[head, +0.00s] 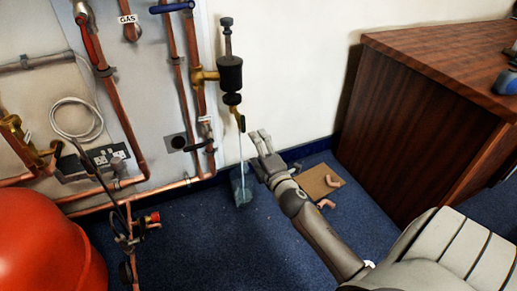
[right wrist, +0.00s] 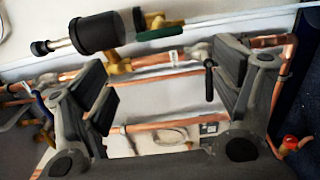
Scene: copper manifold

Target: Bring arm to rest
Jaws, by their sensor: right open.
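My right arm (head: 315,222) reaches in from the lower right in the head view. Its gripper (head: 261,143) points toward the wall pipework, just right of and below a black cylinder (head: 229,73) on a brass fitting. In the right wrist view the gripper (right wrist: 165,88) has its two fingers wide apart with nothing between them. The black cylinder (right wrist: 98,32) and a green handle (right wrist: 160,32) lie beyond the fingers there. My left gripper is not in view.
Copper pipes (head: 118,105) run along the wall board. A thin pale line drops from the fitting to a grey container (head: 241,187) on the blue floor. A red tank (head: 45,245) stands lower left. A wooden cabinet (head: 425,105) stands right. Cardboard (head: 318,181) lies on the floor.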

